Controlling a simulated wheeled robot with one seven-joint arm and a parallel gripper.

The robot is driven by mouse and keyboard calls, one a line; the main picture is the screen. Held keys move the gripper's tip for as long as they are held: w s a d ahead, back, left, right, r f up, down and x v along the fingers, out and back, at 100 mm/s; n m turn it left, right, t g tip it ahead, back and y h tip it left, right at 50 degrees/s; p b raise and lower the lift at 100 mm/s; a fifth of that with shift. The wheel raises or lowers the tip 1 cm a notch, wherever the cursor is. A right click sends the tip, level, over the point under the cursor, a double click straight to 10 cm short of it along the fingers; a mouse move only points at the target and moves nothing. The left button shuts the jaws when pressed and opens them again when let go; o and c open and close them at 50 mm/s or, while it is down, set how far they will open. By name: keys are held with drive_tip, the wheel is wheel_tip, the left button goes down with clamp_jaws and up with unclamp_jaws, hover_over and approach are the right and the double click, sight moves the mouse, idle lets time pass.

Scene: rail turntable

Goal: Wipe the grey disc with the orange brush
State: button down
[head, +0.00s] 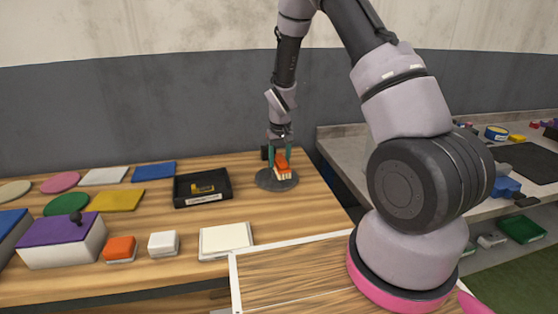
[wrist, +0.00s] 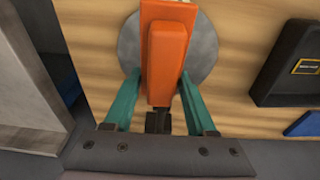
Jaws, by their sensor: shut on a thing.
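The grey disc (head: 266,181) lies flat on the wooden table near its far right corner. It also shows in the wrist view (wrist: 203,47), partly covered by the orange brush. My gripper (head: 281,155) is above the disc, pointing down, with its teal fingers on either side of the orange brush (head: 282,165). In the wrist view the fingers of my gripper (wrist: 153,92) are shut on the brush (wrist: 166,60). The brush's pale bristles are at or just above the disc; I cannot tell whether they touch it.
A black tray (head: 226,192) with a yellow item stands left of the disc. Several coloured flat pieces, a purple-lidded box (head: 62,242), an orange block (head: 120,249) and a white block (head: 163,243) lie farther left. A grey counter (head: 345,150) with objects is at right.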

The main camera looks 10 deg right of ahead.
drive_tip(key=shift+w+a+f, duration=0.1)
drive_tip(key=shift+w+a, duration=0.4)
drive_tip(key=shift+w, duration=0.35)
drive_tip(key=shift+w+a, duration=0.5)
drive_tip(key=shift+w, duration=0.3)
drive_tip(key=shift+w+a, duration=0.15)
drive_tip(key=shift+w, duration=0.1)
drive_tip(key=shift+w+a+r, duration=0.1)
drive_tip(key=shift+w+r, duration=0.05)
drive_tip(key=shift+r, duration=0.45)
drive_tip(key=shift+w+r, duration=0.1)
drive_tip(key=shift+r, duration=0.45)
drive_tip(key=r, duration=0.5)
drive_tip(key=shift+s+r, duration=0.25)
drive_tip(key=shift+r, duration=0.1)
drive_tip(key=s+d+f, duration=0.4)
drive_tip(key=s+d, duration=0.4)
drive_tip(key=d, duration=0.3)
drive_tip(key=shift+s, duration=0.35)
drive_tip(key=shift+f, duration=0.1)
